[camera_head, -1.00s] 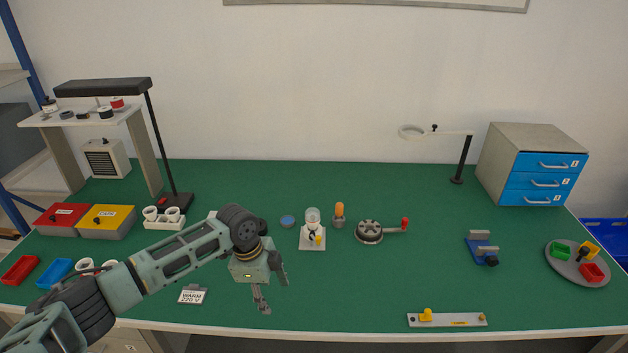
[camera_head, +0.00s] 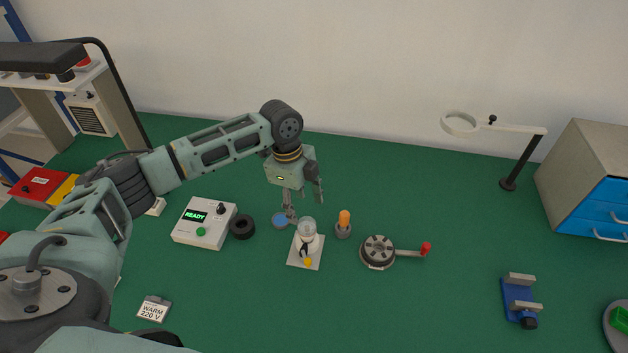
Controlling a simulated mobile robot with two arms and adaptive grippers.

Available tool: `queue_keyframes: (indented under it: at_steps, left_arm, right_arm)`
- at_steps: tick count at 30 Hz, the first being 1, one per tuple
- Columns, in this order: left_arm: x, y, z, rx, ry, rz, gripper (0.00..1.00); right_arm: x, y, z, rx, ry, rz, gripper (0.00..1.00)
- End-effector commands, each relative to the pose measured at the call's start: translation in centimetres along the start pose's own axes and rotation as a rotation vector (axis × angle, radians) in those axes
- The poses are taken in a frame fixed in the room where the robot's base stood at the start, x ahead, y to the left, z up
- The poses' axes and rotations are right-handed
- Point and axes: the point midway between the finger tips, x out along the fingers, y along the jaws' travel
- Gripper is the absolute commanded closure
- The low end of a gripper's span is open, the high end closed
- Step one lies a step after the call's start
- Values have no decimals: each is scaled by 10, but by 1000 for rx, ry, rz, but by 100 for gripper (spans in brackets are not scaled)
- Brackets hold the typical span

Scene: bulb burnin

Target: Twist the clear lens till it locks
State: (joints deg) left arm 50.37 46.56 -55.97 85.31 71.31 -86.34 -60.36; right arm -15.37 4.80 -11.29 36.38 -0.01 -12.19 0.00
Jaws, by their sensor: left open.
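The clear lens (camera_head: 307,227) is a see-through dome on top of a small white fixture, which stands on a square pale base (camera_head: 297,262) in the middle of the green table. My right gripper is out of view.
A blue disc (camera_head: 280,220) lies left of the fixture. An orange-topped piece in a grey holder (camera_head: 343,231) stands close on its right, then a round crank device (camera_head: 377,252). A control box (camera_head: 204,223) reading READY and a black ring (camera_head: 242,227) are further left. The front is clear.

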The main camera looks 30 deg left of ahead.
Motion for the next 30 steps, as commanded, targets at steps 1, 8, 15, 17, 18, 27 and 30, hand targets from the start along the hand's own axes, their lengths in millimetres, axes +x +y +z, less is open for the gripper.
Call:
queue_keyframes:
  at_steps: [1, 8, 15, 17, 18, 27, 30]
  left_arm:
    - [1, 1, 0, 1, -1, 3, 45]
    - [26, 2, 0, 3, -1, 5, 45]
    - [62, 1, -1, 2, 0, 4, 45]
    - [68, 1, -1, 2, 0, 3, 45]
    - [71, 1, 0, 1, 0, 3, 45]
    - [78, 0, 0, 2, 0, 1, 45]
    - [78, 0, 0, 3, 0, 1, 48]
  right_arm:
    - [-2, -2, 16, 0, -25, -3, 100]
    - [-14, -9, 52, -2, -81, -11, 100]
    - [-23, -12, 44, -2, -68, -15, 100]
    - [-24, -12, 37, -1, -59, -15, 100]
    - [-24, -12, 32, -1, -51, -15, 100]
    - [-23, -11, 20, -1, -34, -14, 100]
    - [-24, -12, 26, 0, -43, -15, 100]
